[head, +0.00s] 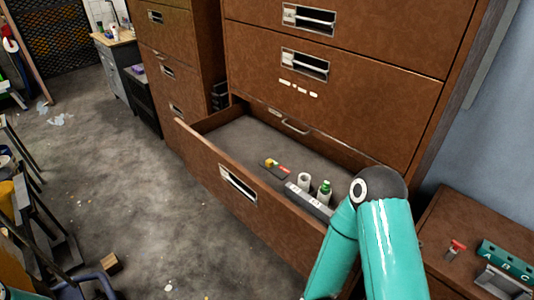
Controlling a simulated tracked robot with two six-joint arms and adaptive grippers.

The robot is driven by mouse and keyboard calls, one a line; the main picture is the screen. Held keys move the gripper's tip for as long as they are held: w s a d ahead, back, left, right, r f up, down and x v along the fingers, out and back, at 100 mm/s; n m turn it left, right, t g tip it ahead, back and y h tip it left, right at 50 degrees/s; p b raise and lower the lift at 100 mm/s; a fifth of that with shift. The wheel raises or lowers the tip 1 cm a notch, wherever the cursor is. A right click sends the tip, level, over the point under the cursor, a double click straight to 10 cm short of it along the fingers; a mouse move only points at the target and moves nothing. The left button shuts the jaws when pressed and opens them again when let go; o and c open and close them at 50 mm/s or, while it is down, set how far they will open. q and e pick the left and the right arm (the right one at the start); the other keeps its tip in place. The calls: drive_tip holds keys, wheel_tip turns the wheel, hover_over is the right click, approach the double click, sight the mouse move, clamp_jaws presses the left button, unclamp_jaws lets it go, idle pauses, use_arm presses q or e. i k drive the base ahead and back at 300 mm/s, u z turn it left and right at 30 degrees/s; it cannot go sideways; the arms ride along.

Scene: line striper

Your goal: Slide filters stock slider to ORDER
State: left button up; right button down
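A brown cabinet drawer (205,172) stands pulled open in the head view. Inside it is a small dark strip with a yellow piece and a red part (276,166), which looks like a stock slider; its lettering is too small to read. In front of it a grey holder with white labels (309,201) stands beside a white roll-like item (304,181) and a green-capped white bottle (325,191). My teal right arm reaches over the drawer's right end and hides part of it. Neither gripper shows.
A brown surface at the lower right bears a red-topped item (455,249), a green block lettered A, B, C (507,262) and a grey tray (502,283). Closed drawers (335,105) rise above the open one.

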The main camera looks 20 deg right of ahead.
sight(269, 164)
drive_tip(key=z, duration=0.05)
drive_tip(key=i, duration=0.85)
drive_tip(key=u, duration=0.1)
